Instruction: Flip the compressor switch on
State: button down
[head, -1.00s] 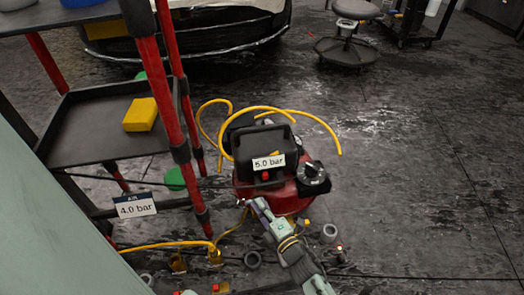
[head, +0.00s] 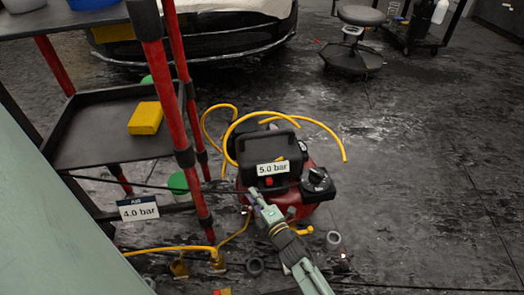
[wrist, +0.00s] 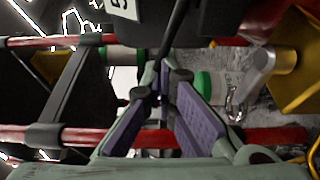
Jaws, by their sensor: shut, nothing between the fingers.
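The compressor (head: 297,209) is a red tank with a black top housing, standing on the floor in the head view. A "5.0 bar" label (head: 272,169) is on its front. A small red switch (head: 268,181) shows just below the label; I cannot tell its position. My gripper (head: 252,191) is shut and empty, with its tip just below and left of the switch. I cannot tell whether it touches. In the wrist view the purple-padded fingers (wrist: 165,70) meet at their tips, and part of a white label (wrist: 122,8) shows above them. The switch is not clear there.
A red-posted cart (head: 185,155) stands close on the left, with a yellow block (head: 145,118) on its shelf and a "4.0 bar" sign (head: 138,208). A yellow hose (head: 330,135) loops behind the compressor. Small fittings lie on the floor in front. Floor to the right is clear.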

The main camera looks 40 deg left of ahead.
aim_at(270, 182)
jog(key=x, duration=0.2)
jog(key=shift+a, duration=0.4)
jog(key=shift+w+d, duration=1)
jog(key=shift+w, duration=0.15)
jog(key=shift+w+d, duration=0.45)
jog(key=shift+w, duration=0.05)
jog(key=shift+w+d+f+b, duration=0.15)
jog(key=shift+w+d+b, duration=0.15)
jog(key=shift+w+d, duration=0.9)
jog(key=shift+w, duration=0.25)
